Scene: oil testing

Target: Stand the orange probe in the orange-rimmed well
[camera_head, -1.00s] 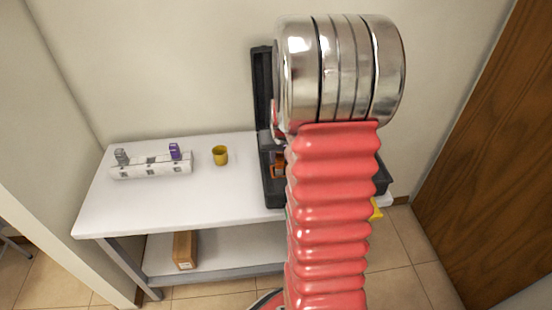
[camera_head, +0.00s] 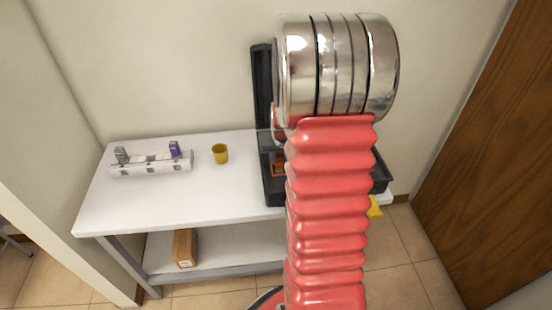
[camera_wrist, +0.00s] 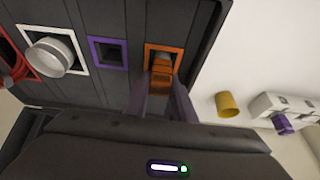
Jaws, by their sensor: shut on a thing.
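The orange probe (camera_wrist: 161,82) is between the two fingers of my gripper (camera_wrist: 161,98) in the wrist view, and the gripper is shut on it. A grey part of the probe shows at the orange-rimmed well (camera_wrist: 149,52), which is a square opening in the black case (camera_wrist: 122,20). The probe overlaps the well's near side in this view. I cannot tell how deep it sits in the well. In the head view my arm hides the gripper and most of the case (camera_head: 270,190); a bit of orange shows at the arm's left edge.
Beside the orange rim are a purple-rimmed well (camera_wrist: 108,53) and a white-rimmed one holding a grey cylinder (camera_wrist: 50,56). The case's raised lid (camera_head: 262,85) stands behind. A yellow cup (camera_head: 220,154) and a white rack (camera_head: 150,166) with grey and purple pieces stand left on the table.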

